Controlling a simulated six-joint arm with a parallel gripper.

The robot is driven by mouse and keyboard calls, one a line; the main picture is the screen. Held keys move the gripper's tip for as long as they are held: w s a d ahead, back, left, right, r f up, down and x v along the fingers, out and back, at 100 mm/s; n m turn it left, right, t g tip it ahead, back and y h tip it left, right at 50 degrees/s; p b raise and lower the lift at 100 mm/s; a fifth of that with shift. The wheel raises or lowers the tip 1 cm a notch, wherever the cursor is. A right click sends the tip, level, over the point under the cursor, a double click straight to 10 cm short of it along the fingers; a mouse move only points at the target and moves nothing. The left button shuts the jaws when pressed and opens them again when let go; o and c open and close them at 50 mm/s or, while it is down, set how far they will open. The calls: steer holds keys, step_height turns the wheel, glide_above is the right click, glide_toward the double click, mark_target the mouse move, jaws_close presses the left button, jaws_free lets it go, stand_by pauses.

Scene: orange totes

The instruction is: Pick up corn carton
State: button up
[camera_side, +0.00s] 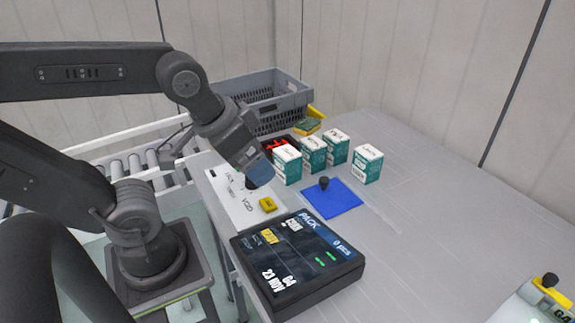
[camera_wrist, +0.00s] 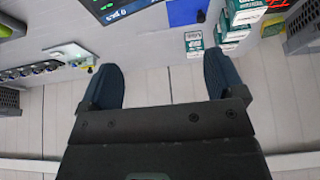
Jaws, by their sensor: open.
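Several white-and-teal cartons stand upright on the grey table: a left one (camera_side: 287,166), two in the middle (camera_side: 313,155) (camera_side: 336,150), and one apart at the right (camera_side: 367,165). Their lettering is too small to tell which is corn. My gripper (camera_side: 258,174) is above the table, left of the leftmost carton in the side view. In the wrist view, my gripper (camera_wrist: 160,64) has its blue fingers wide apart with nothing between them. Cartons (camera_wrist: 243,12) (camera_wrist: 194,42) show at the upper right there, beyond the fingers.
A blue mat (camera_side: 345,207) with a black knob (camera_side: 324,183) lies before the cartons. A black display box (camera_side: 297,262) stands in front. A grey crate (camera_side: 285,88) and sponge (camera_side: 307,126) are behind. The table's right side is largely clear.

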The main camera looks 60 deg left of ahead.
steer(key=w+a+m+g+y, duration=0.2)
steer(key=w+a+m, duration=0.35)
steer(key=w, duration=0.25)
steer(key=m+g+y, duration=0.2)
steer(key=m+g, duration=0.2)
steer(key=m, duration=0.7)
glide_toward(288, 152)
steer(key=shift+m+y, duration=0.25)
steer(key=shift+y, duration=0.05)
steer(key=x, duration=0.6)
steer(key=shift+s+d+f, duration=0.3)
steer(key=shift+f, duration=0.1)
steer(key=shift+w+x, duration=0.15)
steer(key=shift+x, duration=1.3)
steer(key=shift+w+x, duration=0.15)
steer(key=shift+x, duration=1.3)
steer(key=shift+a, duration=0.1)
steer(key=shift+r, duration=0.1)
steer(key=c, duration=1.2)
